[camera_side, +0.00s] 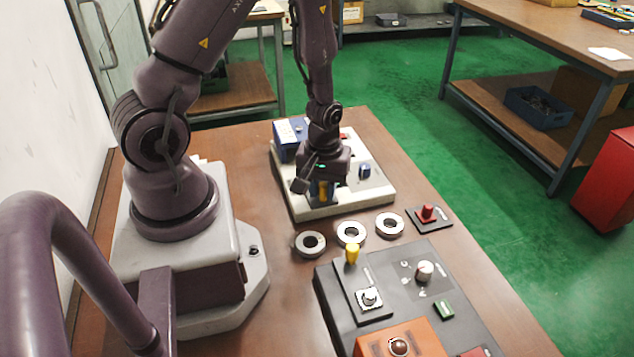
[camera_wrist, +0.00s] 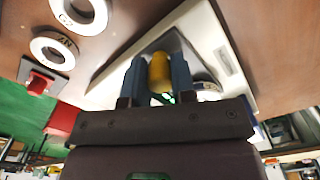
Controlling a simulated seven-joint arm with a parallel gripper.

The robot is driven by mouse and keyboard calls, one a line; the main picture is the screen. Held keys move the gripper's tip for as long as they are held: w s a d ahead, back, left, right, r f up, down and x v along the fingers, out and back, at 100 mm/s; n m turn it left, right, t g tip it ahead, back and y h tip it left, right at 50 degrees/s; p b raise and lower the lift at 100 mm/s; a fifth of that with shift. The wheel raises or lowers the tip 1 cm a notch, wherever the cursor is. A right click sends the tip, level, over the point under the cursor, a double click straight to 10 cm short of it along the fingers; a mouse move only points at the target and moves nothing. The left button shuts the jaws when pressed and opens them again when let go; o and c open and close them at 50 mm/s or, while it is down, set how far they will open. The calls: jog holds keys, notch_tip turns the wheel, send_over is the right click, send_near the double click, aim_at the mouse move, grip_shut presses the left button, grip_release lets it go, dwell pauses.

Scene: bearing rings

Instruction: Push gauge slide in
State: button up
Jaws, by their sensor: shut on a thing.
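The gauge is a pale block (camera_side: 350,203) with a blue box (camera_side: 288,150) at its back left. My gripper (camera_side: 323,192) is down at the front left of this block. In the wrist view my gripper (camera_wrist: 158,72) is shut on a yellow handle (camera_wrist: 160,70), with one dark finger on each side. The handle looks like the knob of the gauge slide and sits over a grey strip on the pale block (camera_wrist: 120,72). In the side view the fingers mostly hide the handle. How far in the slide is cannot be told.
Three steel rings (camera_side: 310,253) lie in front of the block. A red knob on a dark plate (camera_side: 428,214) is to their right.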

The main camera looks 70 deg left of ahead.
jog(key=shift+a, duration=5.95)
jog(key=o, duration=0.6)
jog(key=shift+r, duration=0.1)
jog(key=r, duration=0.6)
jog(key=shift+d+r, duration=0.25)
jog(key=shift+r, duration=0.15)
